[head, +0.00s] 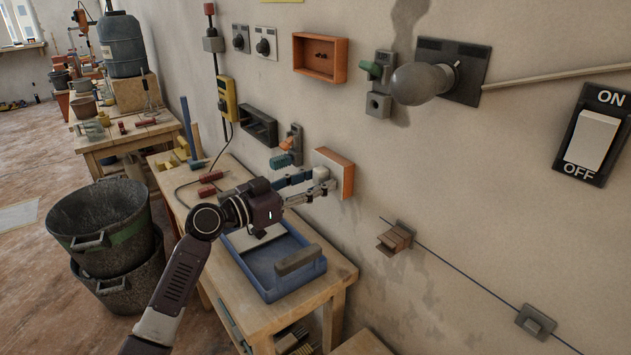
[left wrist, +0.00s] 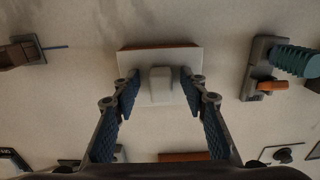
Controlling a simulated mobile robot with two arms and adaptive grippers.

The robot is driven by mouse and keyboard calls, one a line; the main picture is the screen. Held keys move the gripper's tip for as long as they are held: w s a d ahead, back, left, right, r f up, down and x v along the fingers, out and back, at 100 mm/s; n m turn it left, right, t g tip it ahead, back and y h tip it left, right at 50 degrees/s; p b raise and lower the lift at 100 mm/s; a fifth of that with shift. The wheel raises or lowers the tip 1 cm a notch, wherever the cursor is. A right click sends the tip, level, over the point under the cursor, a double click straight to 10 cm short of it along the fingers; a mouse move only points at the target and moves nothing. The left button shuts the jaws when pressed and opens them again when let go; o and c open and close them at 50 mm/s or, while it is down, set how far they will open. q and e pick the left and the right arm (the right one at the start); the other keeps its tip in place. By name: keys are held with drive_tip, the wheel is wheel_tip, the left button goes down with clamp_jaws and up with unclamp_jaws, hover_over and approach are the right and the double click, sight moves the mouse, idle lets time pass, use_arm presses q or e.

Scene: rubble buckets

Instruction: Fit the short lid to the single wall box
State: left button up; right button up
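A white lid (head: 326,160) covers the front of an orange box (head: 348,182) on the wall. In the left wrist view the lid (left wrist: 186,60) has a raised pale knob (left wrist: 161,86), and a strip of the orange box (left wrist: 160,46) shows along one edge. Whether the lid is fully seated cannot be told. My left gripper (head: 322,184) is at the lid. In the wrist view its fingers (left wrist: 161,92) are open on either side of the knob, with a small gap on each side. My right gripper is not in view.
An open orange box (head: 320,38) and a black divided box (head: 258,128) are on the wall nearby. A teal and orange fitting (head: 288,148) is close to the left gripper. Below is a blue tray (head: 262,283) on a wooden bench. A grey bulb (head: 421,84) juts from the wall.

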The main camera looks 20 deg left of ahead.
use_arm(q)
drive_tip(key=shift+s+a, duration=0.1)
drive_tip(key=shift+a, duration=0.05)
drive_tip(key=v, duration=0.7)
drive_tip(key=shift+s+a, duration=0.15)
drive_tip(key=shift+s, duration=0.15)
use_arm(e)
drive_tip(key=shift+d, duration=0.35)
